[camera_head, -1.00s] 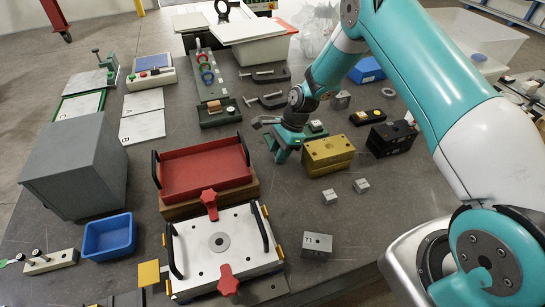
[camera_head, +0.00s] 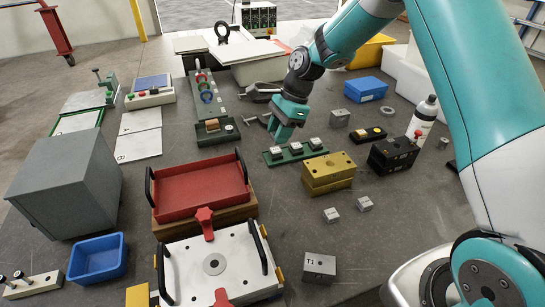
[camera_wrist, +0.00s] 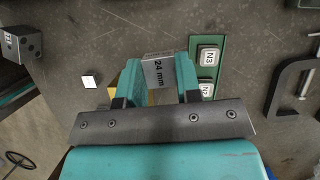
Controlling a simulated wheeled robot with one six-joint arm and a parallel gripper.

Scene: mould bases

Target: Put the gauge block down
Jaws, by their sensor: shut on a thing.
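My gripper (camera_head: 282,132) hangs above the bench near the left end of the green rack (camera_head: 268,161). In the wrist view, my gripper (camera_wrist: 158,85) is shut on a grey gauge block (camera_wrist: 160,71) marked "24 mm", held between its two teal fingers. In the head view I cannot make the gauge block out. The rack also shows in the wrist view (camera_wrist: 221,45), to the right of the held block. It carries several small light blocks, among them one marked N3 (camera_wrist: 208,56).
A gold block (camera_head: 328,172) and a black block (camera_head: 393,155) stand right of the rack. A red tray (camera_head: 200,187) is nearer, at left. A green fixture (camera_head: 212,130) with coloured rings stands left of the gripper. Bare bench lies around the two small cubes (camera_head: 332,215).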

